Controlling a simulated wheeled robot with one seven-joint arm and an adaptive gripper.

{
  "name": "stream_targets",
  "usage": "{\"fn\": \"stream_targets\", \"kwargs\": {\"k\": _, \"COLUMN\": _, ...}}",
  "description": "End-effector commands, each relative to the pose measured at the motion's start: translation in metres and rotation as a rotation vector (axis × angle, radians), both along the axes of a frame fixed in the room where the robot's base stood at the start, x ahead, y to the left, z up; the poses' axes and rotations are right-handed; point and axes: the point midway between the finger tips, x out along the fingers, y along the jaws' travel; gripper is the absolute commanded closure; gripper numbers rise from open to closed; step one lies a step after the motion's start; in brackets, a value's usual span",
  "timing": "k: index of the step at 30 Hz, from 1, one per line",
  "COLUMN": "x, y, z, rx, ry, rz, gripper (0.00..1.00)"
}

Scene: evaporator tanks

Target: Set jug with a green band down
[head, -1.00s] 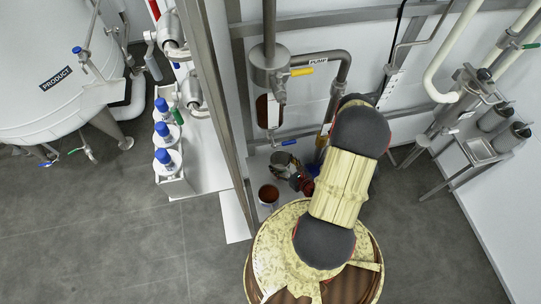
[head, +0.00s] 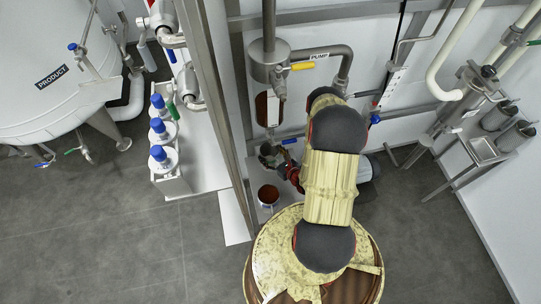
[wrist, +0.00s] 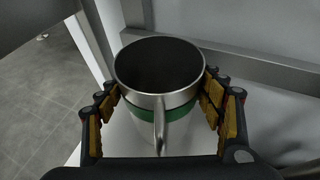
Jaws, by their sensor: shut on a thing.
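The jug with a green band (wrist: 143,113) is a steel jug with a dark inside and a handle facing the wrist camera. My gripper (wrist: 160,92) has its yellow-padded fingers on both sides of the jug and is shut on it. In the head view the jug (head: 268,154) is small and partly hidden, at the end of my gripper (head: 287,169), below the pump pipework. It looks roughly upright over a pale surface. I cannot tell whether its base touches that surface.
An open container with brown contents (head: 268,194) stands just in front of the jug. A steel post (head: 222,100) rises to the left. A blue-handled valve (head: 289,141) and a brown sight glass (head: 267,109) are close behind. Blue-capped bottles (head: 160,132) stand farther left.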

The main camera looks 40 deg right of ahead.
Motion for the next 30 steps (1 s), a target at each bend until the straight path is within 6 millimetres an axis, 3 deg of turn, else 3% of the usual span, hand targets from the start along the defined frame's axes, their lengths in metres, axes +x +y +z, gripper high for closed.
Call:
{"fn": "stream_targets", "kwargs": {"k": 7, "x": 0.0003, "y": -0.0004, "z": -0.0023, "rx": -0.001, "ry": -0.002, "rz": 0.0, "gripper": 0.69}}
{"fn": "stream_targets", "kwargs": {"k": 8, "x": -0.0001, "y": -0.0001, "z": -0.0022, "rx": 0.0, "ry": 0.0, "rz": 0.0, "gripper": 0.32}}
{"fn": "stream_targets", "kwargs": {"k": 15, "x": -0.0001, "y": -0.0001, "z": -0.0014, "rx": 0.0, "ry": 0.0, "rz": 0.0, "gripper": 0.18}}
{"fn": "stream_targets", "kwargs": {"k": 30, "x": -0.0025, "y": -0.0003, "z": 0.0035, "rx": 0.001, "ry": 0.001, "rz": -0.001, "gripper": 0.15}}
